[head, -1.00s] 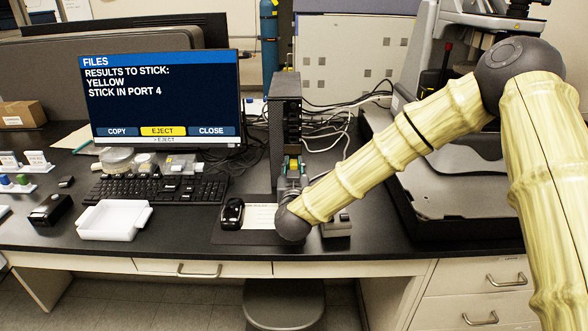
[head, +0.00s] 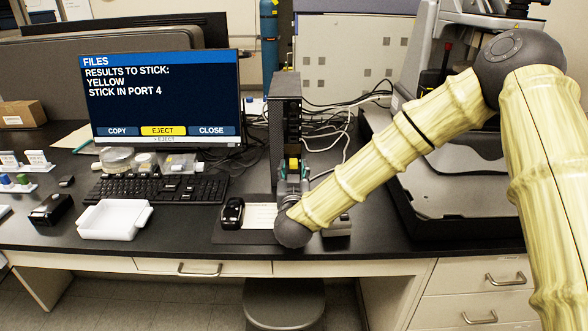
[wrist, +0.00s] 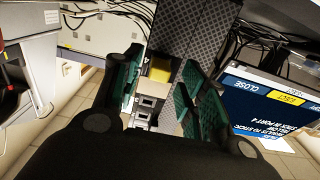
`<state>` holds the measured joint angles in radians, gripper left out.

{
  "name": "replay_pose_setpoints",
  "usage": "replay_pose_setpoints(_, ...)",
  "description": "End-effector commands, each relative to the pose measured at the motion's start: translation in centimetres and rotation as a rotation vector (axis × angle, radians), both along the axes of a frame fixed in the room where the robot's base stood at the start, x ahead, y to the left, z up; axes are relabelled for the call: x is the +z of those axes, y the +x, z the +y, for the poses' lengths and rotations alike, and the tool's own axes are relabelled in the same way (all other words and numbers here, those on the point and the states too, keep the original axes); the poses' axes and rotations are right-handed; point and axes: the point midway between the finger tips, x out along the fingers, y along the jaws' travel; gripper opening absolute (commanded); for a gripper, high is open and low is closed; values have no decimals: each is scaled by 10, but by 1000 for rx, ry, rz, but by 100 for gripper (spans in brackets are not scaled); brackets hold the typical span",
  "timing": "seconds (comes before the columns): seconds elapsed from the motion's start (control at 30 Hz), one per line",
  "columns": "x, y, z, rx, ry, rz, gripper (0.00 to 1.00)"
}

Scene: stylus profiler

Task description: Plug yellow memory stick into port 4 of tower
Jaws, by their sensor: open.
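The yellow memory stick (head: 293,163) sits at the front of the dark tower (head: 285,110), apparently in one of its ports. In the wrist view the stick (wrist: 159,70) shows between my fingers, in line with pale port fittings (wrist: 147,102) on the tower (wrist: 190,28). My gripper (head: 292,182) is in front of the tower. In the wrist view my gripper (wrist: 160,90) has its teal fingers spread, with a gap on each side of the stick. The monitor (head: 165,105) reads "Results to stick: yellow, stick in port 4", with EJECT highlighted.
A keyboard (head: 155,188), a white tray (head: 114,219) and a black device (head: 232,212) are left of my gripper. Cables (head: 335,125) run behind and right of the tower. A large instrument (head: 450,195) stands at the right, behind my arm.

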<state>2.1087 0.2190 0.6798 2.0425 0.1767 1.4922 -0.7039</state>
Motion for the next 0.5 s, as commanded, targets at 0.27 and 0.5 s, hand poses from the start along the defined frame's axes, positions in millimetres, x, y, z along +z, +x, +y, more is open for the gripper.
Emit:
replay_pose_setpoints(0.27, -1, -21, 1, 2, -1, 1, 42)
replay_pose_setpoints(0.5, 0, -39, 1, 1, -1, 1, 42)
